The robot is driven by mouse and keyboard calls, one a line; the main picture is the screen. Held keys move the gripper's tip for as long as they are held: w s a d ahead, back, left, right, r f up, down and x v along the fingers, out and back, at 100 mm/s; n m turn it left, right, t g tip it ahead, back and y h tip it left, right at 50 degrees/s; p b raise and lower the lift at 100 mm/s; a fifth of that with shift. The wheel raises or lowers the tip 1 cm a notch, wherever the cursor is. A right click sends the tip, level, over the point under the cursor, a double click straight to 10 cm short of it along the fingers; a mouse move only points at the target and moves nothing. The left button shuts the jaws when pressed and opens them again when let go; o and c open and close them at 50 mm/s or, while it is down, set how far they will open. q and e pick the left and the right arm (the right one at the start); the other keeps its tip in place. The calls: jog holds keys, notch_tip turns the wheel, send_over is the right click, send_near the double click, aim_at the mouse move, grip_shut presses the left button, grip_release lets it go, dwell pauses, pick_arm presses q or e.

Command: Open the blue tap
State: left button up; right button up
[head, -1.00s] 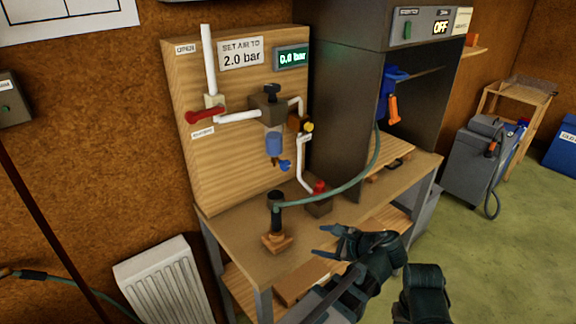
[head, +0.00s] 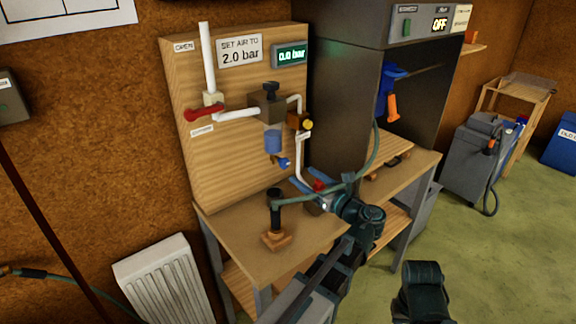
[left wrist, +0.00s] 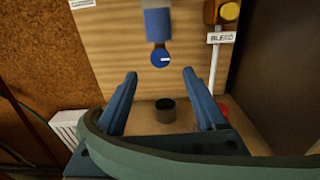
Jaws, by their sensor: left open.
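The blue tap (head: 284,162) sits under the clear blue bowl (head: 273,140) of the filter on the wooden board. In the left wrist view the tap (left wrist: 160,58) is a round blue knob with a small white mark, beyond the fingers and roughly midway between them. My left gripper (head: 307,176) is open and empty, just right of and below the tap in the head view, and apart from it. Its two blue fingers (left wrist: 155,75) point toward the board. My right gripper is not in view.
A green hose (head: 367,160) crosses by my left wrist and fills the foreground of the left wrist view (left wrist: 190,158). A black upright holder (head: 276,215), a red knob (head: 319,186) and a white pipe (head: 299,160) are close by. The bench (head: 232,222) front is mostly clear.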

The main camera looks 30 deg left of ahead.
aim_at(286, 164)
pick_arm(q)
jog(key=x, duration=0.8)
jog(key=shift+w+a, duration=0.1)
jog(key=shift+a, duration=0.15)
grip_shut()
